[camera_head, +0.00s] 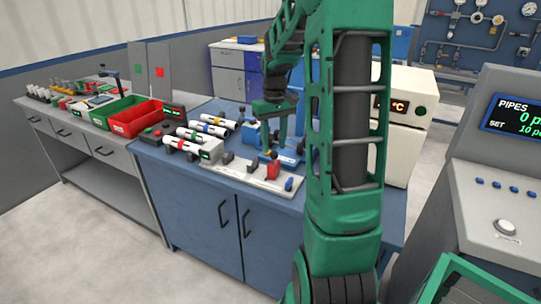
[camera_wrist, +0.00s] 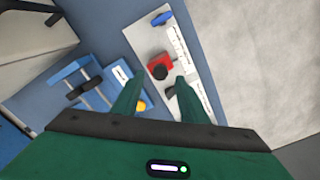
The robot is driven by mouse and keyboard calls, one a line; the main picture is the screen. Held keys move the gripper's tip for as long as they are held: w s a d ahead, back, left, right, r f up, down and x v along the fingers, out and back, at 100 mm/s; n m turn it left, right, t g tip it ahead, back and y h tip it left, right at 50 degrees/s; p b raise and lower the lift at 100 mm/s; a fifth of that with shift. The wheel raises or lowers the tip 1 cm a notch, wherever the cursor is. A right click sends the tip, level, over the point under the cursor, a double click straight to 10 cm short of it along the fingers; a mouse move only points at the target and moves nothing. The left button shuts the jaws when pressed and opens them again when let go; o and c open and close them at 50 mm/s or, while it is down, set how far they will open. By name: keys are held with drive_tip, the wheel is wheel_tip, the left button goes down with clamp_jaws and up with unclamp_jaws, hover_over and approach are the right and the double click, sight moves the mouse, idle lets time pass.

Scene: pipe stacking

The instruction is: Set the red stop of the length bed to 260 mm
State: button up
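The length bed is a pale plate on the blue bench, seen in the head view (camera_head: 245,175) and the wrist view (camera_wrist: 146,36), with a printed scale strip along one side. The red stop (camera_head: 273,168) stands on it towards the right in the head view. In the wrist view the red stop (camera_wrist: 160,62) has a dark knob on top and lies just beyond my fingertips. My gripper (camera_head: 274,145) is above the bed, fingers pointing down. In the wrist view my gripper (camera_wrist: 158,80) is open and empty. The scale figures are too small to read.
A blue clamp or vise (camera_wrist: 78,85) stands beside the bed. A small blue part (camera_wrist: 162,18) sits at the bed's end. Several banded pipes (camera_head: 203,130) lie left of the bed, near a red bin (camera_head: 136,118). A white oven-like box (camera_head: 408,115) stands right.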

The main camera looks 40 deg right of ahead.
sight(274, 153)
drive_tip(key=shift+f, duration=2.35)
